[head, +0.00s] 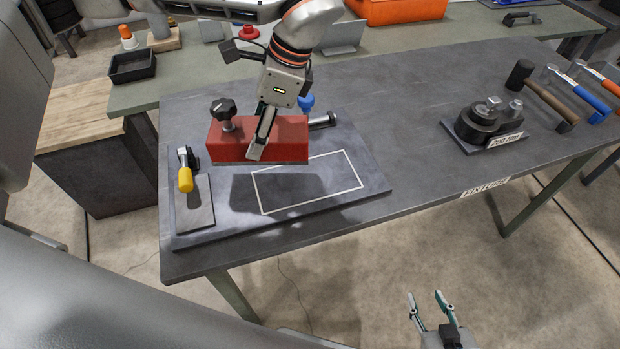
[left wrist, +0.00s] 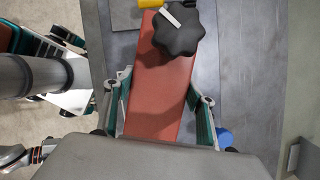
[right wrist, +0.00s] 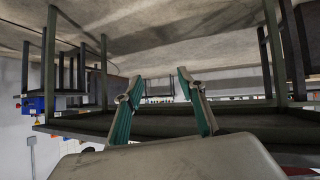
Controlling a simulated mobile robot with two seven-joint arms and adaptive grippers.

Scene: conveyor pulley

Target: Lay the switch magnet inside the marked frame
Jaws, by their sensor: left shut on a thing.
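The switch magnet is a red block (head: 225,143) with a black star knob (head: 223,110). My left gripper (head: 259,148) is shut on it, one finger showing across its near face. The magnet hangs level above the dark fixture plate, over the back left of the marked frame (head: 358,172), a white outline. Its shadow falls inside the outline. In the left wrist view, the red block (left wrist: 160,95) lies between both fingers, with the knob (left wrist: 178,33) at its far end. My right gripper (head: 426,296) is open and empty, off the table's front edge; its spread fingers show in the right wrist view (right wrist: 160,80).
The table middle is clear.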

